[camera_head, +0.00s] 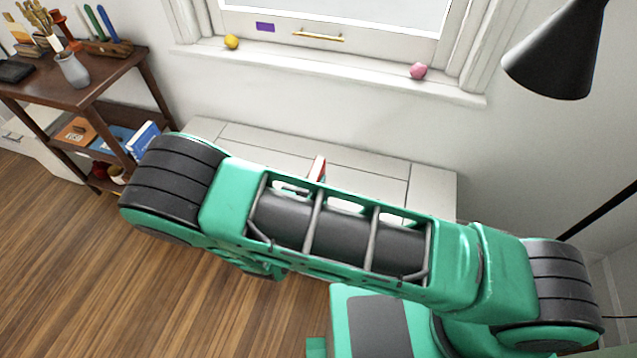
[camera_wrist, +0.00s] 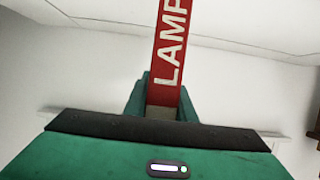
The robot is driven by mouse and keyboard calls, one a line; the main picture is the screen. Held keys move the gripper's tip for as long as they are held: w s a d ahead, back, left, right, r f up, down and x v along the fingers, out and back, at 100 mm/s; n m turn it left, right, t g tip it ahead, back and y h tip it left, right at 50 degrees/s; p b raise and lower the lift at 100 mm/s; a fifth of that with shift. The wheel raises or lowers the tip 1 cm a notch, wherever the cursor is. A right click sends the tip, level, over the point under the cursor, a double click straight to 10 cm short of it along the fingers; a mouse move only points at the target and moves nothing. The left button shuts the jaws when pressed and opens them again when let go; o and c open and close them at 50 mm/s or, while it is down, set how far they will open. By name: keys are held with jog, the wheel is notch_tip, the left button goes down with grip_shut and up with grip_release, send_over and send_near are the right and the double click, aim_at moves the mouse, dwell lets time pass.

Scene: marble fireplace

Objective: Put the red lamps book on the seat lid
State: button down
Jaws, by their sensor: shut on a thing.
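The red lamps book (camera_wrist: 170,45), with white letters reading "LAMP" on its spine, stands out from my gripper (camera_wrist: 162,92) in the wrist view. The gripper's green fingers are shut on the book's near end. In the camera_head view only a small upper part of the book (camera_head: 318,168) shows above my arm, in front of the white seat lid (camera_head: 265,147). The lid is a pale panelled surface under the window. My arm hides the gripper there and much of the lid. I cannot tell whether the book touches the lid.
A yellow ball (camera_head: 231,41) and a pink object (camera_head: 418,71) sit on the window sill. A brown shelf unit (camera_head: 95,85) with books and a vase stands at left. A black lamp shade (camera_head: 556,52) hangs at upper right. The visible lid parts are bare.

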jog(key=shift+f, duration=0.65)
jog(key=c, duration=1.5)
grip_release()
jog(key=shift+f, duration=0.15)
jog(key=v, duration=1.2)
